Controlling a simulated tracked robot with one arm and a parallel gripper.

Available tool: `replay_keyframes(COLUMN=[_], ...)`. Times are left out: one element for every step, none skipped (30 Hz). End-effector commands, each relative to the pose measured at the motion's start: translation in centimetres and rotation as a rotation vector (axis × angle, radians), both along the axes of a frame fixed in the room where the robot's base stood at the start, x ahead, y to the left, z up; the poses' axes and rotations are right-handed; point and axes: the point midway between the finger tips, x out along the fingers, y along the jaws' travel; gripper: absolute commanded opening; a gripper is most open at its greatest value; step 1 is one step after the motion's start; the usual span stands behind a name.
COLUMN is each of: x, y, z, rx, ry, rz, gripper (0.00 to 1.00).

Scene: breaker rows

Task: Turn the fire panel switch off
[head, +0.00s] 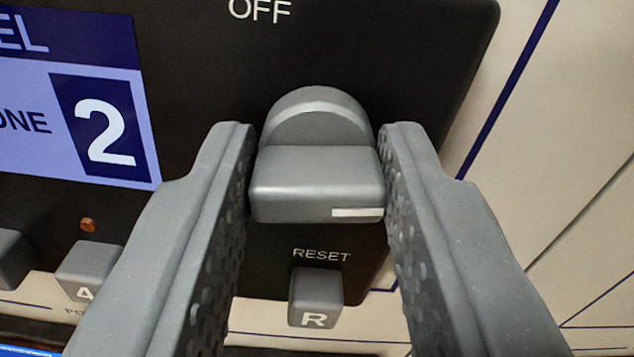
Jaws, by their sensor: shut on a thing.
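The fire panel switch (317,183) is a grey block-shaped lever with a small white mark at its lower right, in front of a rounded grey hub (317,117). It sits in the middle of the head view on a black panel (200,60). The word OFF is printed above it and RESET below it. My gripper (317,170) has one textured finger on each side of the lever, shut on it. The lever points out toward the camera, below the OFF word. Any lettering behind the lever is hidden.
A grey R button (315,298) sits just below the lever, between my fingers. A blue-and-white label (75,105) with a 2 is at the left. More grey buttons (88,270) are at the lower left. A pale wall (560,130) with blue lines is at the right.

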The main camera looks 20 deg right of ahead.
Motion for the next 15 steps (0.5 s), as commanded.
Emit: replay_keyframes(x=[0.13,0.13,0.15,0.17,0.20,0.22,0.21,0.21,0.17,0.16,0.13,0.11,0.11,0.09,0.10], y=[0.15,0.15,0.13,0.13,0.16,0.13,0.16,0.17,0.10,0.14,0.14,0.14,0.20,0.22,0.24], z=[-0.21,-0.20,-0.21,-0.22,-0.23,-0.22,-0.22,-0.20,-0.17,-0.14,-0.12,-0.10,-0.09,-0.09,-0.08], rx=[-0.016,-0.028,-0.045,-0.059,-0.071,-0.090,-0.103,-0.117,-0.135,-0.149,-0.164,-0.185,-0.202,-0.219,-0.243], ry=[0.007,0.010,0.015,0.019,0.022,0.028,0.030,0.035,0.040,0.043,0.047,0.053,0.058,0.063,0.070], rz=[0.006,0.006,0.006,0.006,0.007,0.006,0.006,0.006,0.004,0.005,0.005,0.004,0.004,0.004,0.004], gripper=[0.07,0.07,0.07,0.07,0.07,0.07,0.07,0.07,0.07,0.07,0.07,0.07,0.07,0.07,0.07])
